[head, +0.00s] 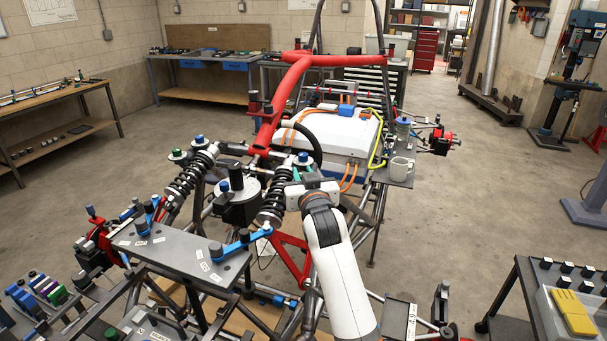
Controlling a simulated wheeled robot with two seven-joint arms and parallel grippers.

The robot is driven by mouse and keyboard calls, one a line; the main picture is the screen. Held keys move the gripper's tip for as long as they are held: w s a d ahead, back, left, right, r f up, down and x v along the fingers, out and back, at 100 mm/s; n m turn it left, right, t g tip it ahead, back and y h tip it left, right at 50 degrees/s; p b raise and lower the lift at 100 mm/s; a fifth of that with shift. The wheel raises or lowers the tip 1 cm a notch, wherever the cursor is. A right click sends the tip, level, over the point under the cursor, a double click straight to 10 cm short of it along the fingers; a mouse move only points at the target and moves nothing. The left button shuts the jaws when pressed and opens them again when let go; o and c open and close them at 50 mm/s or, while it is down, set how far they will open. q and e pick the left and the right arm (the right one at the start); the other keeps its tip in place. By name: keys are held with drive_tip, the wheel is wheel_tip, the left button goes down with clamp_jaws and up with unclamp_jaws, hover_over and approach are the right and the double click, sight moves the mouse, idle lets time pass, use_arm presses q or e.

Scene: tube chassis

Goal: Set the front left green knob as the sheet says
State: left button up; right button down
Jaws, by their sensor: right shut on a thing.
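My right gripper (297,178) reaches in from the bottom on its white arm. It is at the top of the right-hand black coil-spring shock (272,206) and is shut on a knob there, which looks like the green one. The jaws mostly hide that knob, so its setting cannot be read. A blue knob (303,157) stands just behind the jaws. The left-hand shock (190,178) carries another green knob (177,155) and a blue knob (199,140). A printed sheet (50,10) hangs on the back-left wall, too small to read. My left gripper is not in view.
The tube chassis has a red frame tube (291,75) and a white box (335,133) behind my gripper. A grey plate (181,250) with blue levers lies front left. A mug (400,168) stands on a side shelf. A cart (530,300) is at lower right; floor between is clear.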

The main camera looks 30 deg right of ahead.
drive_tip(key=shift+m+g+h+b, duration=0.45)
drive_tip(key=shift+m+h, duration=0.35)
drive_tip(key=shift+h, duration=0.5)
drive_tip(key=c, duration=1.2)
unclamp_jaws()
drive_tip(key=shift+c, duration=0.2)
